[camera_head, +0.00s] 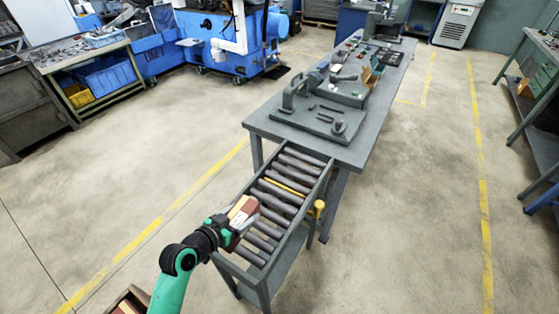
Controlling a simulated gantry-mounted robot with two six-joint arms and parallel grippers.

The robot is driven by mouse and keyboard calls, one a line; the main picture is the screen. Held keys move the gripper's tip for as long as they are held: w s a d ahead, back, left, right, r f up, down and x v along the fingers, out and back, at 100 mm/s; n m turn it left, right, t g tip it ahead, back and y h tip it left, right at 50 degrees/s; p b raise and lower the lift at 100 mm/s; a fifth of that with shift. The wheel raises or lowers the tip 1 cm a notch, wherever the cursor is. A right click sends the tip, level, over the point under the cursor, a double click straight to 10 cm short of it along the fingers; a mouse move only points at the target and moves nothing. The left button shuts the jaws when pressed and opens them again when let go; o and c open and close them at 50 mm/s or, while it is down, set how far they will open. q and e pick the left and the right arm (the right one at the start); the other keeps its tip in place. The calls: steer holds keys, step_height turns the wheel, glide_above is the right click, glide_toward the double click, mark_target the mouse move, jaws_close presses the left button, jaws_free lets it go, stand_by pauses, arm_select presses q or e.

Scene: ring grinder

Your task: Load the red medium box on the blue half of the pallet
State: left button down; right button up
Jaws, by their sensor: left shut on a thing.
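My left gripper (230,230) is shut on a small box (243,208) with a cream top and red-brown sides. It holds the box over the left side of the grey roller conveyor (322,187); the exact height above the rollers is hard to tell. The gripper hides part of the box. No pallet with a blue half can be made out. My right gripper is out of view.
A brown container (128,296) with reddish contents is cut off at the bottom left. A grey workbench (350,154) with machine parts adjoins the conveyor's far end. A yellow knob (319,206) sticks out on the conveyor's right. Open floor lies on both sides.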

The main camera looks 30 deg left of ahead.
arm_select(q)
steer(key=shift+d, duration=0.1)
steer(key=s+d+f, duration=0.4)
steer(key=s+d, duration=0.6)
steer(key=s+r+p, duration=0.3)
steer(key=r+p, duration=1.1)
steer(key=p, duration=0.1)
steer(key=s+r+p, duration=0.3)
steer(key=r+p, duration=1.1)
steer(key=p, duration=0.2)
steer(key=shift+s+a+r+n+y, duration=0.2)
steer(key=shift+s+r+n+y, duration=0.1)
steer(key=shift+s+r, duration=0.05)
